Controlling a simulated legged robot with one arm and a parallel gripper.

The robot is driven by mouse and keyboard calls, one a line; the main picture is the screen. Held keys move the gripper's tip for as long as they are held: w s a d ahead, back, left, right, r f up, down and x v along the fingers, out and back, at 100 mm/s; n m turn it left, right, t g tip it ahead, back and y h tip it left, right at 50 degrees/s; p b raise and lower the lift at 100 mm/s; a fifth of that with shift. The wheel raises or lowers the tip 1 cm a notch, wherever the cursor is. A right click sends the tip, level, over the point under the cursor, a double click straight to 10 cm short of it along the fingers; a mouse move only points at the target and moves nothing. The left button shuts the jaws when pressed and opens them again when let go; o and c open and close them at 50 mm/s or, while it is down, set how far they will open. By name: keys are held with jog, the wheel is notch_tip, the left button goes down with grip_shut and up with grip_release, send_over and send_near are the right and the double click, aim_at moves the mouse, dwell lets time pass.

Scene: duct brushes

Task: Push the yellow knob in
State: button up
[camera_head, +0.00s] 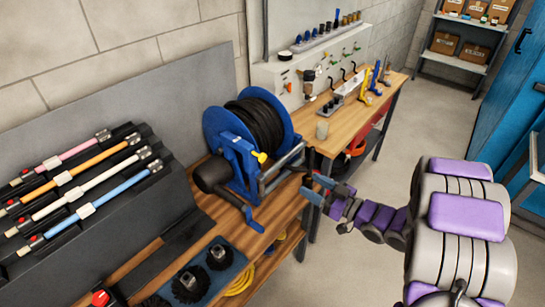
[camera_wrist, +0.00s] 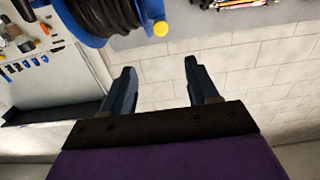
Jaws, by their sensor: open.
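The yellow knob (camera_head: 261,157) sits on the front of a blue hose reel (camera_head: 228,138) with a black hose, on the wooden bench. In the wrist view the yellow knob (camera_wrist: 160,28) shows at the top middle, beyond my fingers, beside the blue reel rim (camera_wrist: 92,38). My gripper (camera_head: 312,182) is to the right of the knob and apart from it, near the bench edge. In the wrist view my gripper (camera_wrist: 158,82) has its two dark fingers spread with nothing between them.
A metal crank frame (camera_head: 283,168) on the reel stands between the knob and my gripper. A sloped dark rack (camera_head: 85,195) with several coloured rods is at left. Round black brushes (camera_head: 190,283) lie at the front.

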aim_at(264, 158)
jog(key=b+x, duration=0.2)
jog(key=x, duration=1.5)
jog(key=shift+w+a, duration=0.1)
jog(key=shift+a, duration=0.05)
grip_shut()
